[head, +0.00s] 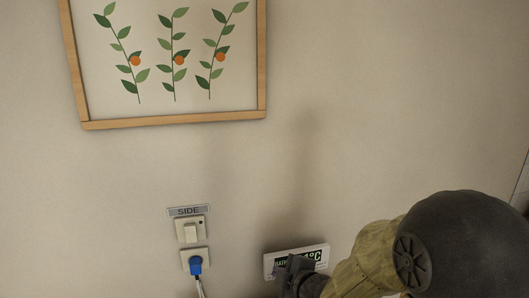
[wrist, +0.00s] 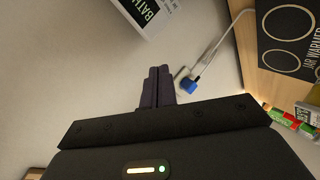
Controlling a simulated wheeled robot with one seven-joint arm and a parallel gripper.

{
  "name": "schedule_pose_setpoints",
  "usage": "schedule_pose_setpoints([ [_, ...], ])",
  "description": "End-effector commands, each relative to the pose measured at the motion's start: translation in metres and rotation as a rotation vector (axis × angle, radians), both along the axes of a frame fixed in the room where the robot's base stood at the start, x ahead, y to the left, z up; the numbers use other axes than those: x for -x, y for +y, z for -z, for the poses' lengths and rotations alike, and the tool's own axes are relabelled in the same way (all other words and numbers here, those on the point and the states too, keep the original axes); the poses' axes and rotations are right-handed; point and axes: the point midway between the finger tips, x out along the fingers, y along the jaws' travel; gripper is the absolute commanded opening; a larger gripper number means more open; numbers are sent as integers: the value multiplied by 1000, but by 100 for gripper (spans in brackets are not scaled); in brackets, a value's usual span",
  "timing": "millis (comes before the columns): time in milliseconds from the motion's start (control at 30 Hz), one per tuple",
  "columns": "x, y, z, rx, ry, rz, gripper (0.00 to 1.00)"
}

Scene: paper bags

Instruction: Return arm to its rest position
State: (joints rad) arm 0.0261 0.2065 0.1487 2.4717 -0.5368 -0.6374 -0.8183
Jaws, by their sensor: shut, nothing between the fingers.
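My gripper (head: 291,270) is at the bottom of the head view, in front of the wall and partly covering a small white display panel (head: 322,252). The rest of my arm runs off to the lower right. In the wrist view my gripper (wrist: 158,72) has its two dark fingers together, with nothing between them. The panel also shows in the wrist view (wrist: 136,14), near the fingers. I cannot tell whether the fingers touch it.
A switch (head: 190,231) under a "SIDE" label and a socket with a blue plug (head: 195,265) are on the wall. A framed plant picture (head: 172,123) hangs above. In the wrist view, a dark appliance marked "JAR WARMER" (wrist: 291,40) and small packages (wrist: 290,122) are at the right.

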Motion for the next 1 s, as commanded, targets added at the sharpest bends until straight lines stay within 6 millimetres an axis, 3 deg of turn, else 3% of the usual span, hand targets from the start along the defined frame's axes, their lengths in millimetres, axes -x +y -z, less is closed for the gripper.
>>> schedule_pose_setpoints([
  [200, 35, -65, 27, -133, 358, 453, 0],
  [400, 92, -104, 45, -301, 662, 892, 0],
  [500, 124, -113, 50, -385, 795, 1094, 0],
  [633, 152, -116, 52, -457, 907, 1264, 0],
  [1000, 159, -116, 53, -473, 939, 1310, 0],
])
